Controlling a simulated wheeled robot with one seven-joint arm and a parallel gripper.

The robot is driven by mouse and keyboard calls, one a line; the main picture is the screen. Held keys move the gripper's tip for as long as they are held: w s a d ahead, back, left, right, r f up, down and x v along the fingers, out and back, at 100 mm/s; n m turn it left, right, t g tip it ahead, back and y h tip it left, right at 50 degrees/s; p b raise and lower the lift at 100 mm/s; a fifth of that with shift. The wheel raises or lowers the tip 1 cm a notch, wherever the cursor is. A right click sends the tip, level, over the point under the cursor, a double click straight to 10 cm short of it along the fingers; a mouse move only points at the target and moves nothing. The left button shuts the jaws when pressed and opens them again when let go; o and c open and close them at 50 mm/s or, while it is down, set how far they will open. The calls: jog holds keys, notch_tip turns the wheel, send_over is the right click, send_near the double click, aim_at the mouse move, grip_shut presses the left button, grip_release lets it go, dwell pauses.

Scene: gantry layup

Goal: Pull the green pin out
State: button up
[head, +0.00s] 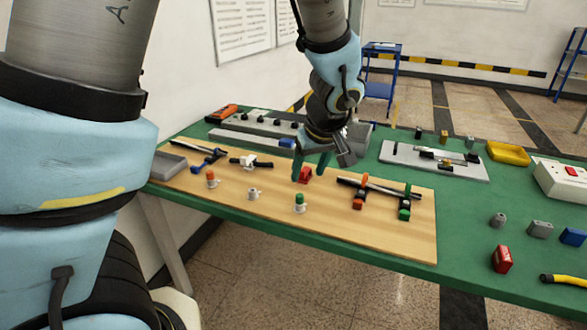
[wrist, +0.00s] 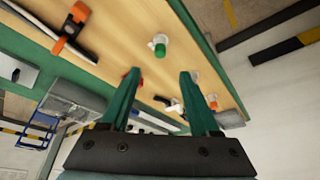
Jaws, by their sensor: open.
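The green pin (head: 299,198) stands upright in a small white holder (head: 299,208) near the front edge of the wooden board (head: 240,208). In the wrist view the green pin (wrist: 160,49) shows beyond and between my fingertips, with its white holder around it. My gripper (head: 310,168) is open and empty, above the board and behind the green pin, apart from it. Its two green fingers also show in the wrist view (wrist: 160,75). A red block (head: 305,174) lies beside the fingers in the head view.
An orange pin (head: 211,178) and an empty-looking white holder (head: 253,194) stand left of the green pin. Orange and green clamps (head: 404,205) with black rods lie to the right. A red block (head: 502,259) sits on the green table (head: 460,240). The board's front is clear.

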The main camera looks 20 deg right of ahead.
aim_at(300, 196)
jog(key=p+x, duration=0.1)
jog(key=x, duration=0.9)
jog(key=shift+f, duration=0.2)
grip_shut()
dwell(0.7)
